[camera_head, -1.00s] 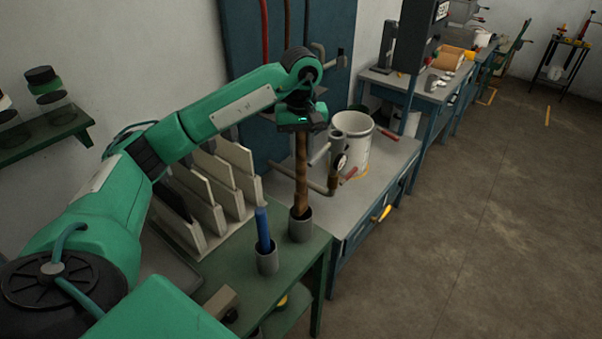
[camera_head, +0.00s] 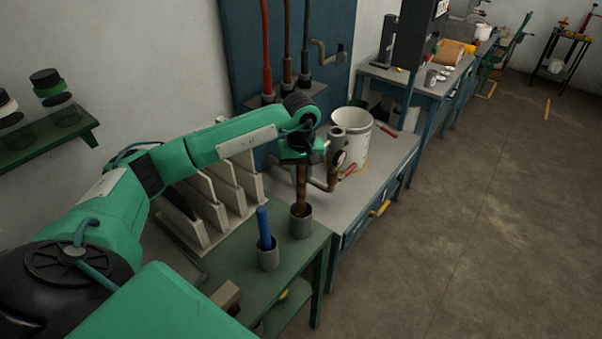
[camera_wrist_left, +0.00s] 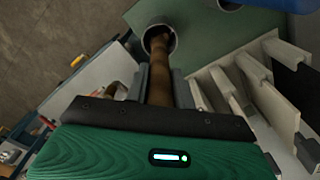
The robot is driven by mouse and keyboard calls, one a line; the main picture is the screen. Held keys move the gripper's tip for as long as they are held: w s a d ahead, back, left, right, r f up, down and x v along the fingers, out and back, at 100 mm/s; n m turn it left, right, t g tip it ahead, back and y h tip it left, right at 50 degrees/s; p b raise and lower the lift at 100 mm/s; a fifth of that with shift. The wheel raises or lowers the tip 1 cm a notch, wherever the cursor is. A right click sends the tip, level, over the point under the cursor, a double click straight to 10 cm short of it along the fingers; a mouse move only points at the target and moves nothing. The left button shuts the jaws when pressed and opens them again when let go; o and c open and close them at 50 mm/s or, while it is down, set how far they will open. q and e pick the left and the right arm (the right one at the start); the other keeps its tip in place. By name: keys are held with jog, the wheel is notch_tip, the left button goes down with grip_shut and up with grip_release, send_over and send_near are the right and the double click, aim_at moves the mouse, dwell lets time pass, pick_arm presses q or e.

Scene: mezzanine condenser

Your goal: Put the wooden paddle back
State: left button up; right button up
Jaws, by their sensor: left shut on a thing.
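The wooden paddle (camera_head: 301,190) is a brown shaft standing nearly upright, its lower end inside the mouth of a grey cup (camera_head: 301,224) on the green table. My left gripper (camera_head: 302,160) is shut on the paddle's upper part, above the cup. In the left wrist view the paddle (camera_wrist_left: 158,75) runs between the fingers into the round cup (camera_wrist_left: 171,41). The paddle's lower tip is hidden inside the cup. My right gripper is not in view.
A second grey cup (camera_head: 268,258) with a blue handle (camera_head: 264,228) stands close by. Upright pale boards (camera_head: 225,195) stand in a rack behind. A white bucket (camera_head: 352,137) and pipework (camera_head: 334,165) are on the grey bench to the right.

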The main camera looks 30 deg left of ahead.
pick_arm(q)
jog(key=shift+f, duration=0.15)
jog(key=o, duration=1)
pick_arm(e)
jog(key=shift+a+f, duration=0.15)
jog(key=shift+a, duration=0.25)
pick_arm(q)
jog(key=shift+r, duration=0.2)
notch_tip(320, 180, up, 11)
jog(key=b, duration=0.4)
jog(key=shift+r+b, duration=0.35)
jog(key=shift+r, duration=0.15)
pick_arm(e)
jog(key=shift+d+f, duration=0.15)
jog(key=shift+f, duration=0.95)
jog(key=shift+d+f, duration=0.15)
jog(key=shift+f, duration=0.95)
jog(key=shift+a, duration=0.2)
pick_arm(q)
jog(key=shift+f, duration=0.1)
